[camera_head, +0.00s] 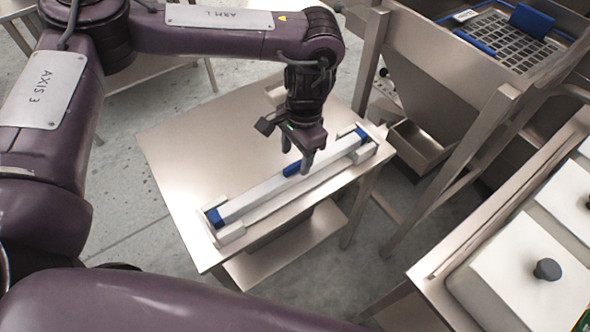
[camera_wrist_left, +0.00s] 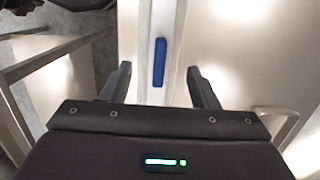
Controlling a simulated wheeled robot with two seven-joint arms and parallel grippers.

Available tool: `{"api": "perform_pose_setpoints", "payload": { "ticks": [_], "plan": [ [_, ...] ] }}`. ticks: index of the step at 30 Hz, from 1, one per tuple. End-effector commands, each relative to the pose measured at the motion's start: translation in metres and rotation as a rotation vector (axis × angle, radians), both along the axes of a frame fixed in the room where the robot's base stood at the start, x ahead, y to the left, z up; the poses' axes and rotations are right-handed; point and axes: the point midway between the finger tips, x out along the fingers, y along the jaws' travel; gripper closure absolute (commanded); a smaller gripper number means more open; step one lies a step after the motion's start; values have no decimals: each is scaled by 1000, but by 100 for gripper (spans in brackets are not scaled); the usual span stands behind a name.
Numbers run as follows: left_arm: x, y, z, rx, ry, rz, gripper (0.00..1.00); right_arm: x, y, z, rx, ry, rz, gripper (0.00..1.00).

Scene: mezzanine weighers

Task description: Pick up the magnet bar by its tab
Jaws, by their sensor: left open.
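The magnet bar (camera_head: 255,201) is a long pale bar with blue ends, lying in a cradle on a steel table. Its blue tab (camera_head: 291,170) sits near the middle of its length. In the left wrist view the tab (camera_wrist_left: 159,62) shows upright in the picture, between the finger lines and mostly ahead of the tips. My left gripper (camera_head: 305,163) points down over the bar beside the tab. In the left wrist view it (camera_wrist_left: 160,74) is open with nothing between its fingers. The exact height above the tab cannot be told. My right gripper is not in view.
The steel table (camera_head: 185,150) has free room on its far left side. A steel hopper (camera_head: 440,70) with a grid stands at the right. A bench with white lids (camera_head: 520,265) is at the lower right.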

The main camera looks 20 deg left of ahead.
Motion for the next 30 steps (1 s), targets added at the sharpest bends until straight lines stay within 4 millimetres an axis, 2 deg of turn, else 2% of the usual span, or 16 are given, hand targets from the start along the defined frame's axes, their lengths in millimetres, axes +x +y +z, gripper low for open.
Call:
{"api": "perform_pose_setpoints", "payload": {
  "ticks": [3, 7, 13, 17, 27, 29, 30],
  "plan": [
    [-4, 0, -16, 2, 2, -2, 45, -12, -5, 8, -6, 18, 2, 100],
    [-6, 1, -34, 1, 2, -2, 45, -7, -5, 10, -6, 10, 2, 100],
    [-6, 2, -42, -1, -1, -1, 45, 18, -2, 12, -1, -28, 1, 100],
    [-6, 2, -42, -1, -1, -1, 47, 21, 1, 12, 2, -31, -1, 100],
    [-6, 1, -41, -1, -1, -1, 91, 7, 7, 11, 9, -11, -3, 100],
    [-6, 1, -41, -1, -1, -1, 99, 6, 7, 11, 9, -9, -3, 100],
    [-6, 1, -41, 0, -1, -1, 100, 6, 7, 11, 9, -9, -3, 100]
  ]
}}
